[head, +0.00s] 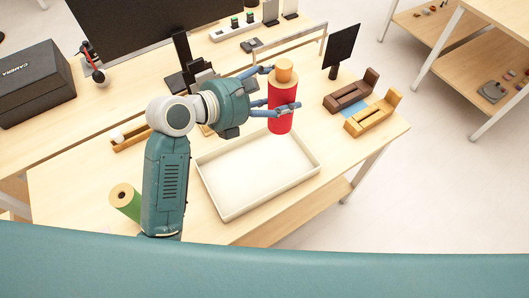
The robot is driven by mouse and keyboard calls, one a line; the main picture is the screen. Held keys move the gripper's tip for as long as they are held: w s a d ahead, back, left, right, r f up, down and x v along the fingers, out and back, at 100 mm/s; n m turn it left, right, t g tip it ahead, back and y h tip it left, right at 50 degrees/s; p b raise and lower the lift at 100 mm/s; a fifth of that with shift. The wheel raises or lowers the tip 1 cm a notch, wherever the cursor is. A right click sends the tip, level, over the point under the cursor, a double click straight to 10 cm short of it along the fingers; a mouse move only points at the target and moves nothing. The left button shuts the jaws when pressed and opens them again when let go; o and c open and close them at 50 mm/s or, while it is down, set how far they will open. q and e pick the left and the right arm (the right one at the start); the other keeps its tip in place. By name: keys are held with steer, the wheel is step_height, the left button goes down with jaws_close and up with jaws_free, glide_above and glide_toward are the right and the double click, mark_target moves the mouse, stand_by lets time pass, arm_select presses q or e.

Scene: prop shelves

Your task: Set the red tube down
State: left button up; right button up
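The red tube (281,122) is upright, with a tan ring and an orange-brown top. My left gripper (285,89) reaches it from the left, one finger across its front and the other behind it, shut on it. The tube appears in front of the far right part of a shallow cream tray (228,211); it looks held above the table, but its exact height is hard to tell. The tray looks empty. My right gripper is not in view.
Brown and yellow wooden holders (372,115) sit right of the tray. A small dark screen (342,45), a black phone stand (186,65) and a camera box (35,82) are behind. The near table strip is partly clear.

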arm_select(q)
step_height(320, 180, down, 18)
steer(key=shift+f+b, duration=0.2)
steer(key=shift+b, duration=0.15)
steer(key=shift+a, duration=0.1)
steer(key=o, duration=1.4)
steer(key=shift+s+f, duration=0.1)
steer(key=shift+f, duration=0.1)
steer(key=shift+o, duration=0.2)
steer(key=b+v, duration=0.1)
steer(key=v, duration=1.1)
steer(key=shift+r, duration=0.25)
